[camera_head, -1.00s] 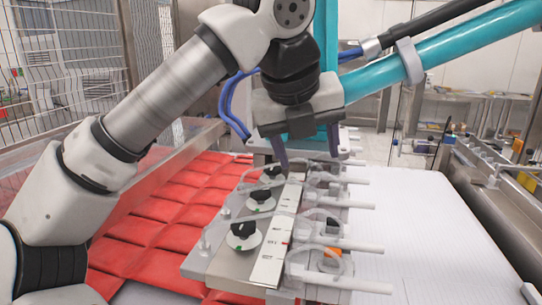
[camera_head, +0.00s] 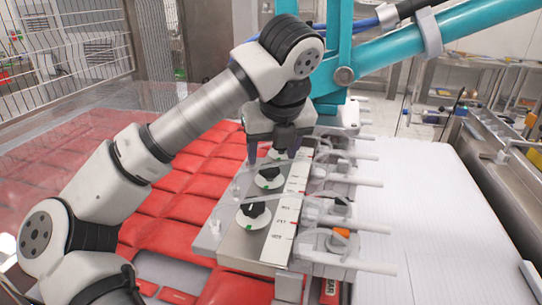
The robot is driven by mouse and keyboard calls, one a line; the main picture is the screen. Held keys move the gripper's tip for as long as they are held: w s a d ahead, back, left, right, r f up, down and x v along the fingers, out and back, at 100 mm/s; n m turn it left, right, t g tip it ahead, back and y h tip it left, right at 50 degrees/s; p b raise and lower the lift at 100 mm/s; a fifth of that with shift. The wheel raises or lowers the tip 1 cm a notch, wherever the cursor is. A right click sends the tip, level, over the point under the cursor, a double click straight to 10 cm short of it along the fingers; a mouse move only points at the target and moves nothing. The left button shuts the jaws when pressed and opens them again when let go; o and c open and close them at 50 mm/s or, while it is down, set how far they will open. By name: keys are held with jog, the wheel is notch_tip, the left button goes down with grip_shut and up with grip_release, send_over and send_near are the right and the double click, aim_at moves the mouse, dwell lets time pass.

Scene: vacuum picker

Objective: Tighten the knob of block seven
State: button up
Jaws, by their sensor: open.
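A row of black knobs on white round dials runs along a grey metal plate (camera_head: 230,247) in the head view. The nearest knob (camera_head: 254,212) is in full view, with a second knob (camera_head: 268,176) behind it. A third knob (camera_head: 277,153) shows partly, under my gripper. A white marked strip (camera_head: 284,230) runs beside the knobs; I cannot read which block is seven. My gripper (camera_head: 272,156) points down over the far part of the row with its fingers apart, nothing seen between them. Whether it touches the third knob I cannot tell.
Red packs (camera_head: 170,225) cover the surface to the left. White fittings with tubes (camera_head: 335,218) line the right side of the plate. A teal frame (camera_head: 480,35) stands close behind my gripper. A white ribbed surface (camera_head: 430,220) on the right is clear.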

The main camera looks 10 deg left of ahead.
aim_at(270, 168)
jog(key=shift+p+x, duration=0.45)
jog(key=shift+x, duration=1.5)
jog(key=shift+c, duration=0.3)
jog(key=c, duration=0.9)
jog(key=shift+c, duration=0.2)
